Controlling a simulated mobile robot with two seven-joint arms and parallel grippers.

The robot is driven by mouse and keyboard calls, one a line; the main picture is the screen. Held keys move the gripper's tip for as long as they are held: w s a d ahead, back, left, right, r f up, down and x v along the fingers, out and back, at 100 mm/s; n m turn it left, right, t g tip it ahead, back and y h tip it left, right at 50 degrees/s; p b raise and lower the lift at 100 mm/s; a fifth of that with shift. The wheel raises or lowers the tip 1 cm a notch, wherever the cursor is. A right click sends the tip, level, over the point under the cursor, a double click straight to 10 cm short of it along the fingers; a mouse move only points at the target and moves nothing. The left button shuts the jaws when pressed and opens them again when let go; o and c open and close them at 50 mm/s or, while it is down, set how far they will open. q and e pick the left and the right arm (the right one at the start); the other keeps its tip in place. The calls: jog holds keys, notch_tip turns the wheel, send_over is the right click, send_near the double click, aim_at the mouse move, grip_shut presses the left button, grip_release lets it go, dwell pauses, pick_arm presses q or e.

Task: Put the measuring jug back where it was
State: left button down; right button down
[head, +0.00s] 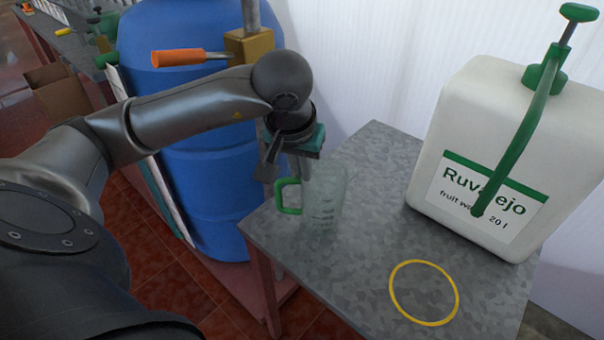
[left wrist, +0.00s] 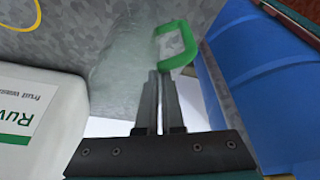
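The measuring jug (head: 325,200) is clear, with a green handle (head: 288,197) on its left side. It is upright at the near-left part of the grey metal table (head: 375,160). I cannot tell whether its base touches the table. My left gripper (head: 305,170) is at the jug's rim on the handle side. In the left wrist view the two fingers (left wrist: 160,85) are close together on the jug's wall (left wrist: 125,60), beside the green handle (left wrist: 177,45). A yellow ring (head: 390,292) is marked on the table, to the jug's right and nearer. My right gripper is not in view.
A large white canister (head: 465,135) with a green pump and hose stands at the table's right. It also shows in the left wrist view (left wrist: 60,110). A blue barrel (head: 205,190) stands left of the table, with an orange-handled tool (head: 180,57) above it. The tabletop around the ring is clear.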

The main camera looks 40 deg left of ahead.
pick_arm(q)
jog(key=shift+f, duration=0.3)
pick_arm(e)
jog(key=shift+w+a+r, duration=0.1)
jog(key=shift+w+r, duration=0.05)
pick_arm(q)
jog(key=c, duration=1.5)
grip_release()
jog(key=o, duration=0.4)
jog(key=shift+o, duration=0.2)
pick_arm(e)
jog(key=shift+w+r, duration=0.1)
